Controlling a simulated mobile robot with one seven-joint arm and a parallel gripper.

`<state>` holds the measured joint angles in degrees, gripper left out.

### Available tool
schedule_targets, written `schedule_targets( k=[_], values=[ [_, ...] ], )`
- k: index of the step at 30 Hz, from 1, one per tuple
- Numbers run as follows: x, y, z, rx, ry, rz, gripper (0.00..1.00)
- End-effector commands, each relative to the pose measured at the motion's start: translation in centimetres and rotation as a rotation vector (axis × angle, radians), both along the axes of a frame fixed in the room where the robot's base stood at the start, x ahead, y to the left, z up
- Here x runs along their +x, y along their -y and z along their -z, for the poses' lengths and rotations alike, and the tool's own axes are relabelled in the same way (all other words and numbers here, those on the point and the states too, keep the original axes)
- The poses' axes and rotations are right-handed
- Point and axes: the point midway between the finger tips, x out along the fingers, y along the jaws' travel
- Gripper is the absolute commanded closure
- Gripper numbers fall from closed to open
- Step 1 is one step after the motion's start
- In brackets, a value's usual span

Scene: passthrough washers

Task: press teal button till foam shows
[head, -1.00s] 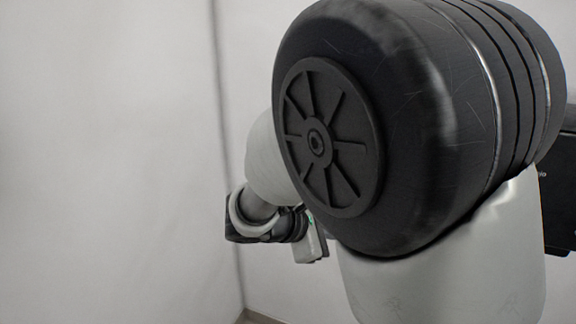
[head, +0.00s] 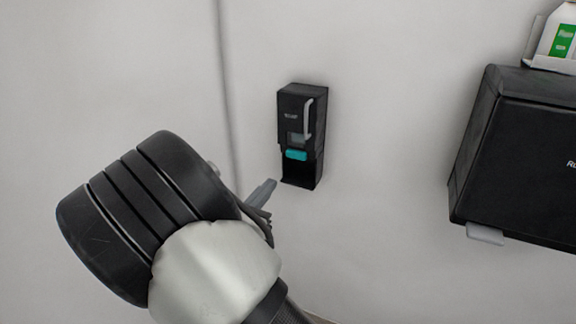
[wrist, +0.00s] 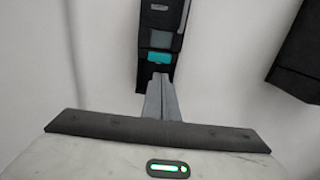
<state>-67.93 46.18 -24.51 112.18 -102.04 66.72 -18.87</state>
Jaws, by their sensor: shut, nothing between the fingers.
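A black soap dispenser (head: 290,105) hangs on the white wall, with a teal button (head: 296,155) low on its front above a dark open recess. In the wrist view the dispenser (wrist: 157,22) and the teal button (wrist: 161,57) are straight ahead of the fingers. My gripper (head: 272,183) is shut and empty, just left of and below the button in the head view. In the wrist view its fingertips (wrist: 161,76) sit just below the button in the picture; I cannot tell whether they touch it. No foam shows.
A larger black dispenser (head: 520,150) with a grey tab below is on the wall to the right, with a white and green carton (head: 560,40) on top. A vertical wall seam (head: 228,90) runs left of the soap dispenser. The wall between the two dispensers is clear.

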Motion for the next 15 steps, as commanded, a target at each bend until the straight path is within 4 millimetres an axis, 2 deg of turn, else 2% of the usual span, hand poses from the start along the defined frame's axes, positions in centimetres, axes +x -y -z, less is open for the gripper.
schedule_targets(
  k=[5, 15],
  values=[
    [1.6, 0.7, 0.0, 0.000, 0.001, 0.003, 1.00],
    [8.3, 3.2, -0.1, 0.001, 0.001, 0.005, 1.00]
  ],
)
